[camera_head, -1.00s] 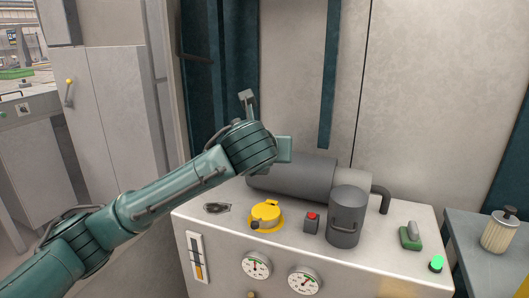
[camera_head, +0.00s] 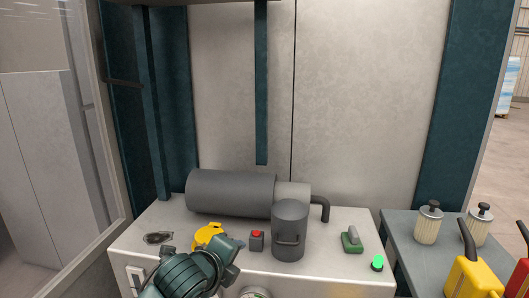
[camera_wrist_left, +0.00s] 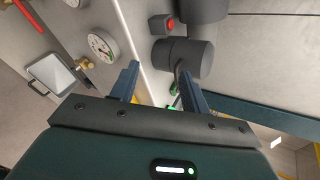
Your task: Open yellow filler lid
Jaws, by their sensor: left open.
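The yellow filler lid (camera_head: 208,235) sits on the light top of the machine cabinet (camera_head: 330,268), left of a small box with a red button (camera_head: 257,240). My left wrist partly covers its lower side in the head view. My left gripper (camera_head: 234,250) is close to the lid in that view, at its lower right. In the left wrist view the gripper (camera_wrist_left: 159,88) is open, with its two fingers apart and nothing clearly between them. I cannot make out the lid in the wrist view. My right gripper is not in view.
A dark upright canister (camera_head: 289,232) and a lying grey cylinder (camera_head: 230,192) stand beside and behind the lid. A side table (camera_head: 405,225) holds filters and a yellow can (camera_head: 472,278). A gauge (camera_wrist_left: 103,46) is on the cabinet front.

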